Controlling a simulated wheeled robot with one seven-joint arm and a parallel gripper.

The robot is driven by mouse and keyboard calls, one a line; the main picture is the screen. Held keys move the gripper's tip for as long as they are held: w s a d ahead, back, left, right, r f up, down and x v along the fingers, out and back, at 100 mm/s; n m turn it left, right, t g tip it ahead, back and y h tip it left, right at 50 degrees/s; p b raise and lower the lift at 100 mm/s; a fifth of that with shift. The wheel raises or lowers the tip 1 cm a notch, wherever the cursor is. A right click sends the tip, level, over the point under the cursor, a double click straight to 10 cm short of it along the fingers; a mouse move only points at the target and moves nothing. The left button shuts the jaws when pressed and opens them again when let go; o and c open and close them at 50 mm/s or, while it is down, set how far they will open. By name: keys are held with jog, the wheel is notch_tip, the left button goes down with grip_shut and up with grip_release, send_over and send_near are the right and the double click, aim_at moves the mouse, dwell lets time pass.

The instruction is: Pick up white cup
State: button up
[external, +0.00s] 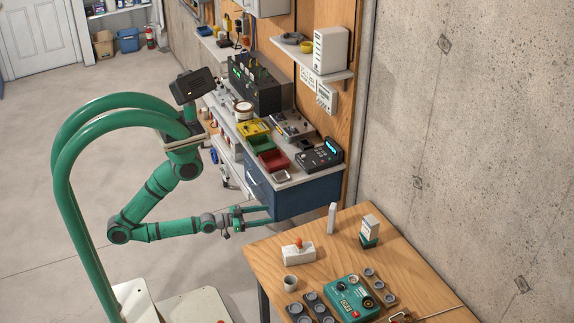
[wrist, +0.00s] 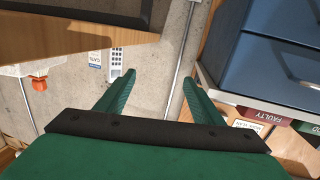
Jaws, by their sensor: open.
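The white cup (external: 290,284) stands upright near the left front edge of the wooden table in the external view. It looks small and light grey-white, with a dark inside. I cannot make it out in the wrist view. My gripper (external: 264,217) is open and empty. It points right, beside the blue drawer unit and above the back left edge of the table, apart from the cup. In the wrist view its two green fingers (wrist: 156,82) are spread, with nothing between them.
A white box with an orange knob (external: 298,252) stands behind the cup. A green meter (external: 352,299) and several grey round pieces lie to its right. A white-and-green carton (external: 370,231) stands farther back. The blue drawer unit (external: 300,198) is close to my gripper.

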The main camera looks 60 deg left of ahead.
jog(key=w+d+r+m+h, duration=0.3)
jog(key=w+d+r+h, duration=0.15)
jog(key=d+r, duration=0.5)
jog(key=w+d+r+m+h, duration=0.35)
jog(key=d+r+h, duration=0.2)
jog(key=d, duration=0.65)
jog(key=m+g+h, duration=0.1)
jog(key=m+g, duration=0.4)
jog(key=g, duration=0.5)
send_over(295, 284)
jog(key=a, duration=0.5)
jog(key=f, duration=0.6)
jog(key=shift+d+f, duration=0.2)
jog(key=shift+d, duration=0.05)
jog(key=shift+g+y, duration=0.7)
jog(key=f, duration=0.1)
jog(key=s+f, duration=0.1)
jog(key=f, duration=0.1)
jog(key=s+a+f, duration=0.1)
jog(key=shift+f, duration=0.25)
jog(key=shift+d+f, duration=0.1)
jog(key=shift+f, duration=0.1)
jog(key=shift+d+f, duration=0.15)
jog(key=shift+d, duration=0.1)
jog(key=shift+x, duration=3.4)
jog(key=c, duration=1.1)
